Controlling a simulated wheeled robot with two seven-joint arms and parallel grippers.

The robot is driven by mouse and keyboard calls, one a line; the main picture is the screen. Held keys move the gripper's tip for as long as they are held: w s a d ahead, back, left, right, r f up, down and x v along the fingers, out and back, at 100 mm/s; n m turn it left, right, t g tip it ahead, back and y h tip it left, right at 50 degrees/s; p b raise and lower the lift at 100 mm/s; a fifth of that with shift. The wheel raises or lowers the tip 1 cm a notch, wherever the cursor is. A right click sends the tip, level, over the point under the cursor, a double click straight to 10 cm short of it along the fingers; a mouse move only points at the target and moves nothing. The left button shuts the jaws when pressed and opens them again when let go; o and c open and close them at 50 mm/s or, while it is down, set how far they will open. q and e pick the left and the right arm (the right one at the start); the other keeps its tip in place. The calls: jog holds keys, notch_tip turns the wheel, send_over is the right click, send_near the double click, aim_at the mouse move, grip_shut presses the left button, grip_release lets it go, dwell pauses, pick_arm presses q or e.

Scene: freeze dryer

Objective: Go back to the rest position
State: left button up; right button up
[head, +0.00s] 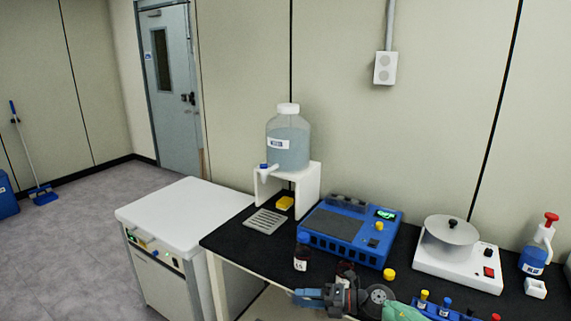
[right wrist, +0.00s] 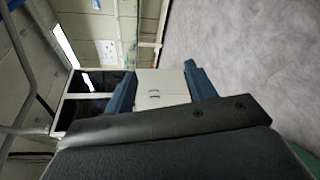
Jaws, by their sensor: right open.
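My right gripper (head: 298,297) is at the bottom centre of the head view, in front of the black-topped bench, with its blue fingers pointing left. In the right wrist view its two blue fingers (right wrist: 160,82) stand wide apart with nothing between them. A white cabinet shows in the background beyond the gap. My left gripper is in neither view.
A white cabinet (head: 170,215) stands left. Open floor (head: 75,245) lies beyond.

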jog(key=s+d+f+m+t+h, duration=0.3)
jog(key=f+m+h, duration=0.2)
jog(key=f+m, duration=0.4)
jog(key=s+d+f+m+t+h, duration=0.3)
jog(key=d+f+m+h, duration=0.15)
jog(key=f+m, duration=0.5)
jog(key=s+d+f+m+t+h, duration=0.3)
jog(key=f+m+h, duration=0.3)
jog(key=m, duration=0.5)
jog(key=s+f+m+g, duration=0.3)
jog(key=s+f+g, duration=0.2)
jog(key=s, duration=1)
jog(key=s+f+m+g, duration=0.3)
jog(key=s+f+g, duration=0.3)
jog(key=s+f, duration=0.6)
jog(key=s, duration=0.3)
jog(key=shift+a+f+y, duration=0.2)
jog(key=shift+y, duration=0.15)
